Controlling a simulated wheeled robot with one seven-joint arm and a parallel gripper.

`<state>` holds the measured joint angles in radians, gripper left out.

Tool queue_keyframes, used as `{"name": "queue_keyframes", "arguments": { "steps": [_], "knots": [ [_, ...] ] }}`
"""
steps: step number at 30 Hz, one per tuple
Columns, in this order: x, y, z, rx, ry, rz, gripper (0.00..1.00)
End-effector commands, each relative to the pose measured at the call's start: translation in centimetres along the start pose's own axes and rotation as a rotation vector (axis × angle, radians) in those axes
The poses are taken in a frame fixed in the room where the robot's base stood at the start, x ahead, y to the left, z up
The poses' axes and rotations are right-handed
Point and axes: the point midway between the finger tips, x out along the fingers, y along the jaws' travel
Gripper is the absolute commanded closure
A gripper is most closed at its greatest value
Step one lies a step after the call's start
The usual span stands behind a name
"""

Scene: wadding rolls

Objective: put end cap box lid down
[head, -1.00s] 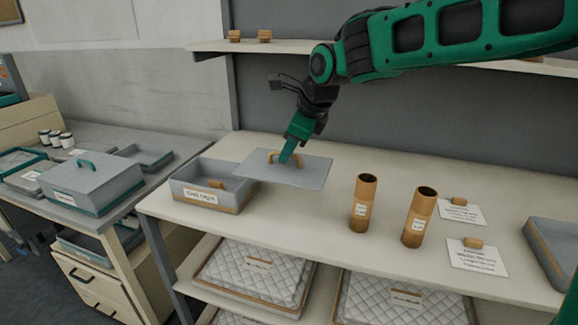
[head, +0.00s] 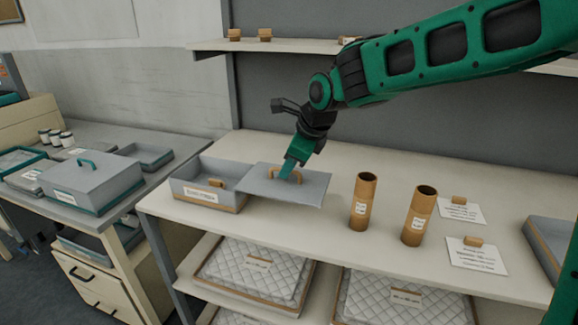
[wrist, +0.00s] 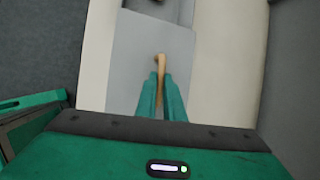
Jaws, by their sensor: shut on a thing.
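The grey end cap box lid (head: 262,187) is a flat plate with a tan arched handle. My gripper (head: 287,174) is shut on that handle; in the wrist view my gripper (wrist: 161,95) has the handle between its two green fingers, with the lid (wrist: 140,60) beneath. The lid is roughly level, low over the white table, right of the box; I cannot tell if it touches the table. The open grey end cap box (head: 232,207) with a white label stands at the table's left end. A small tan cap (head: 217,183) shows inside it.
Two upright brown tubes (head: 363,201) stand right of the lid. White cards (head: 477,255) with tan caps lie farther right, by a grey tray (head: 552,243). A side desk at left holds a lidded grey box (head: 88,184). Quilted pads (head: 258,268) lie on the shelf below.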

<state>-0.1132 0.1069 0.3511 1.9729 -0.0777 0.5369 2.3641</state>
Motion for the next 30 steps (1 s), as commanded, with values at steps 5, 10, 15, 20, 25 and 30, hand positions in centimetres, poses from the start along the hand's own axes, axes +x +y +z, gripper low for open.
{"name": "queue_keyframes", "arguments": {
  "steps": [5,10,15,20,25,30],
  "knots": [
    [0.2,0.1,-0.1,0.000,-0.001,-0.001,1.00],
    [0.2,0.1,-0.1,0.000,0.000,0.000,0.73],
    [0.2,0.1,-0.1,0.000,0.000,0.000,0.73],
    [-0.2,-0.1,0.1,0.000,0.000,-0.001,0.73],
    [-2.4,-0.4,0.4,0.000,-0.002,-0.004,0.73],
    [-6.0,-0.5,0.4,0.001,-0.002,-0.005,0.73]
  ]
}}
